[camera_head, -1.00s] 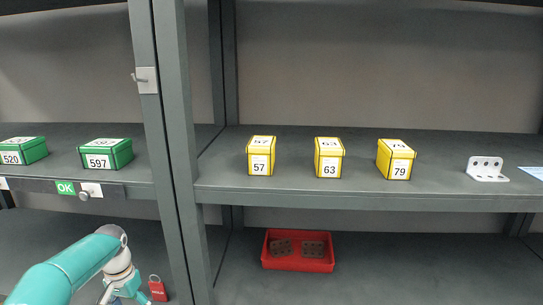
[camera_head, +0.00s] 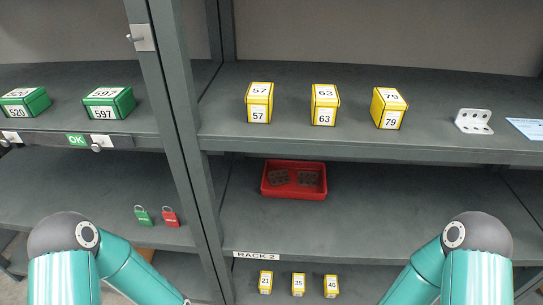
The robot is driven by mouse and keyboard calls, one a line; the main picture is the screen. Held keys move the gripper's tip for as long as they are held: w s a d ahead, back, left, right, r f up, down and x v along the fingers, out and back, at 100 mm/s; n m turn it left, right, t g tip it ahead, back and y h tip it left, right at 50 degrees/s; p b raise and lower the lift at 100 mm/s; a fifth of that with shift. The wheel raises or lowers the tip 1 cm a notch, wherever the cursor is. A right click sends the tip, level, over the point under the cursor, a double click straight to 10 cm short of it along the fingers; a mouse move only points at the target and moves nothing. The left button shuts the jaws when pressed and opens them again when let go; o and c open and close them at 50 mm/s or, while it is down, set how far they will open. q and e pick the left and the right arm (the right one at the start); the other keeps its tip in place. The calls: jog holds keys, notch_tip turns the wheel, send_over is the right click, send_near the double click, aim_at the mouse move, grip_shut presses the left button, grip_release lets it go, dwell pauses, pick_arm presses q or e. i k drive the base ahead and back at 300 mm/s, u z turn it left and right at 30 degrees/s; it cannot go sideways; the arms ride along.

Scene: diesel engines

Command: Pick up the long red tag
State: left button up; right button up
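A red tag (camera_head: 171,218) with a light label and a loop at its top stands on the lower shelf at the left, near the upright post. A similar green tag (camera_head: 143,217) stands just left of it, a small gap apart. My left arm comes in at the lower left and runs below the tags; its gripper is out of view below the bottom edge. My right arm is at the lower right; its gripper is also out of view. Nothing in view is touching the red tag.
A grey post (camera_head: 178,130) divides the rack just right of the tags. A red tray (camera_head: 293,194) with brown parts sits on the right lower shelf (camera_head: 400,220). Yellow boxes (camera_head: 325,105) and green boxes (camera_head: 108,103) stand above. Small yellow boxes (camera_head: 298,285) are below.

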aim_at(171, 218)
jog(key=z, duration=0.25)
jog(key=i, duration=0.15)
jog(key=u, duration=2.2)
jog(key=i, duration=0.25)
jog(key=z, duration=1.95)
